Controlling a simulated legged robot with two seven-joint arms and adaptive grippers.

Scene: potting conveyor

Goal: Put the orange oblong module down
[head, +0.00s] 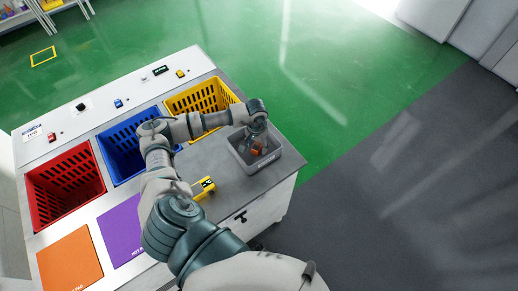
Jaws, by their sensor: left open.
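The orange oblong module (257,150) shows as a small orange-brown shape inside the grey bin (271,164) at the right end of the bench. My left gripper (257,143) is over and partly in this bin, close to the module. The gripper is small here and its fingers partly cover the module, so whether they touch it does not show. The gripper is open. My right gripper is not in the picture.
A red basket (64,169), a blue basket (112,136) and a yellow basket (207,87) stand along the bench. An orange square (70,262) and a purple square (120,232) lie in front. A yellow device (203,187) sits beside my left arm.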

